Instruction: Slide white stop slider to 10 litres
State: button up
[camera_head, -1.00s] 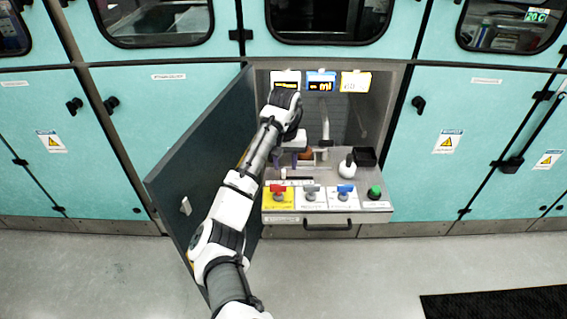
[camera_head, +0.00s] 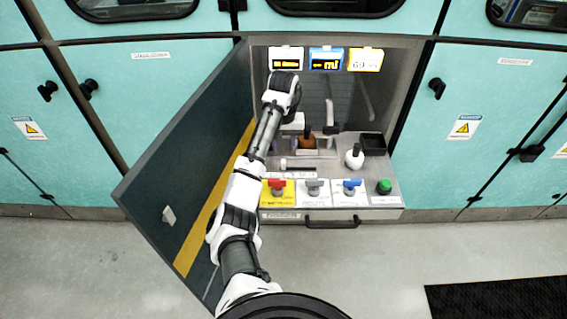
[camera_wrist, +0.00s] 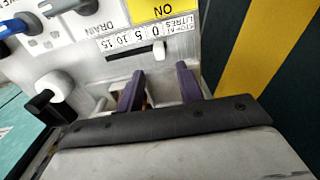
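The white stop slider (camera_wrist: 158,48) stands at the 0 end of its dark slot (camera_wrist: 124,55), beside a printed litres scale (camera_wrist: 132,36) marked 0, 5, 10 and 15. In the head view the slider (camera_head: 283,163) is at the left end of the slot. My gripper (camera_wrist: 160,70) is open, with two purple fingers apart and nothing between them. In the wrist view its fingertips point toward the slider, one on each side of its line, with a gap short of it. In the head view my arm mostly hides the gripper.
Red (camera_head: 277,185), grey (camera_head: 314,185) and blue (camera_head: 351,185) valve handles and a green knob (camera_head: 384,186) line the panel front. A white, black-topped knob (camera_head: 354,156) stands right of the slot. An open dark door (camera_head: 190,160) is close to my arm's left.

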aim_at(284, 160)
notch_tip(284, 160, down, 7)
jog(key=shift+f, duration=0.2)
grip_shut()
dwell(0.3)
